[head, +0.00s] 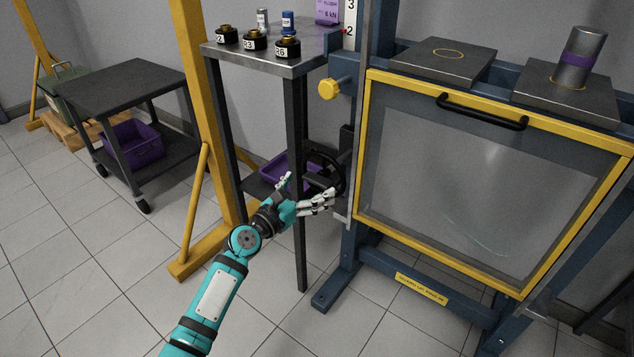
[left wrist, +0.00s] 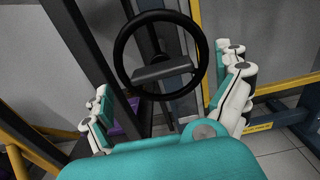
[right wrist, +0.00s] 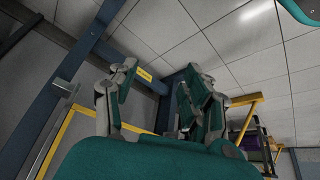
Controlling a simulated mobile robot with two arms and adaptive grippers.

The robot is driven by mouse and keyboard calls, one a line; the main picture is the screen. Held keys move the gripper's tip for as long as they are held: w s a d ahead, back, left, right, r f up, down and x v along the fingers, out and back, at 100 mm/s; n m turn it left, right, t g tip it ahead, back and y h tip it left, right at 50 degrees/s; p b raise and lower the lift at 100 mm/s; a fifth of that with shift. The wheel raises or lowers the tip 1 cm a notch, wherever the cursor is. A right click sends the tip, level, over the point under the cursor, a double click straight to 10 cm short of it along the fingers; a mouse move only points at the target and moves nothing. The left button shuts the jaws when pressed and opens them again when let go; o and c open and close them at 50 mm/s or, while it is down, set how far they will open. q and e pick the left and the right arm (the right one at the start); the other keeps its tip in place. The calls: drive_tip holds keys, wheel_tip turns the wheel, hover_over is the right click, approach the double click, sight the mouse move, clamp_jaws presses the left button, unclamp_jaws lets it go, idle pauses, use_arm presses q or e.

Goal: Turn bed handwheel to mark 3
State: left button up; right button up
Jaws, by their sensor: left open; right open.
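The bed handwheel (head: 341,172) is a black ring on the side of the blue press frame, partly behind my left gripper (head: 309,190). In the left wrist view the handwheel (left wrist: 162,73) faces me, with a wide dark bar across its middle. My left gripper is open, one finger on each side of the lower wheel, and does not grip the rim. I cannot tell whether it touches it. A white scale (head: 349,28) shows marks 3 and 2 at the top; its lower part is out of view. My right gripper (right wrist: 160,72) is open and empty, away from the wheel.
A steel-topped stand (head: 272,63) with several black labelled parts stands left of the press. A yellow knob (head: 329,90) sticks out above the wheel. A yellow-framed guard (head: 440,190) covers the press front. A yellow post (head: 194,100) and a dark cart (head: 120,85) are further left.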

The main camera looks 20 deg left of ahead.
sight(314, 182)
use_arm(q)
drive_tip(key=x, duration=0.3)
drive_tip(key=shift+w+b, duration=0.1)
drive_tip(key=shift+b, duration=0.2)
drive_tip(key=shift+w+d, duration=0.15)
drive_tip(key=shift+w, duration=0.2)
use_arm(e)
drive_tip(key=shift+w+a+r+t+y, duration=0.15)
drive_tip(key=shift+w+a+r+t, duration=0.2)
drive_tip(key=shift+w, duration=0.45)
drive_tip(key=shift+w+a+r+t+y, duration=0.1)
drive_tip(key=shift+w+a+r+t, duration=0.15)
drive_tip(key=shift+w+t, duration=0.45)
drive_tip(key=shift+w+a+r+t+y, duration=0.2)
drive_tip(key=shift+w+r+t, duration=0.2)
drive_tip(key=shift+w, duration=0.5)
use_arm(q)
drive_tip(key=shift+s+r, duration=0.1)
drive_tip(key=shift+r, duration=0.05)
drive_tip(key=c, duration=1.1)
use_arm(e)
drive_tip(key=shift+s, duration=0.1)
use_arm(q)
drive_tip(key=shift+c, duration=0.2)
